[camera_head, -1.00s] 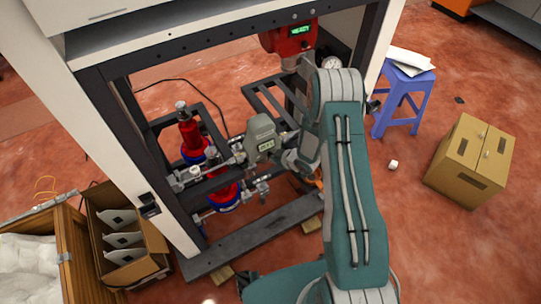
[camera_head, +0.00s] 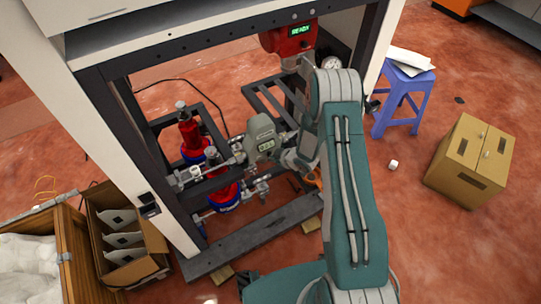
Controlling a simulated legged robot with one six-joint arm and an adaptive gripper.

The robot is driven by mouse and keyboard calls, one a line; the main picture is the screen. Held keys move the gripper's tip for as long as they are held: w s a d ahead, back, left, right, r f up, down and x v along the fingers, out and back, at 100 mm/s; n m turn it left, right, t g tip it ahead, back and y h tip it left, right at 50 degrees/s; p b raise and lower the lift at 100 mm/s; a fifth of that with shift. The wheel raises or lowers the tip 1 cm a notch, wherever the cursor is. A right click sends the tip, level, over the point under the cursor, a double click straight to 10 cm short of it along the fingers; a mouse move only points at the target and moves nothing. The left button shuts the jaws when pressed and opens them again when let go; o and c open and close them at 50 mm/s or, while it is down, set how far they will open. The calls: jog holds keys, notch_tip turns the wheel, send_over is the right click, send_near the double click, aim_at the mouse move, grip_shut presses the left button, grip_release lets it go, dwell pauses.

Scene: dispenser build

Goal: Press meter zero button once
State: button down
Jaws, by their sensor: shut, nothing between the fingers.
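A grey meter (camera_head: 261,130) with a small display sits on the pipework inside the frame, in the middle of the head view. Its display digits are too small to read surely, and I cannot make out its zero button. My gripper (camera_head: 287,156) is shut and empty just to the right of the meter, low beside its display side. A small gap seems to lie between them. My arm hides part of the space behind the gripper.
A red unit (camera_head: 289,38) with a green lit display, apparently reading READY, hangs at the frame's top. Red bottles (camera_head: 191,132) and valves stand left of the meter. A blue stool (camera_head: 405,93) and a cardboard box (camera_head: 471,160) stand on the right.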

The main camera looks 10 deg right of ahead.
jog(key=shift+s+d, duration=0.25)
jog(key=shift+s, duration=0.5)
jog(key=shift+s+d, duration=0.25)
jog(key=shift+s, duration=0.55)
jog(key=shift+s+d, duration=0.25)
jog(key=shift+s, duration=0.55)
jog(key=shift+s+d, duration=0.25)
jog(key=shift+s, duration=0.55)
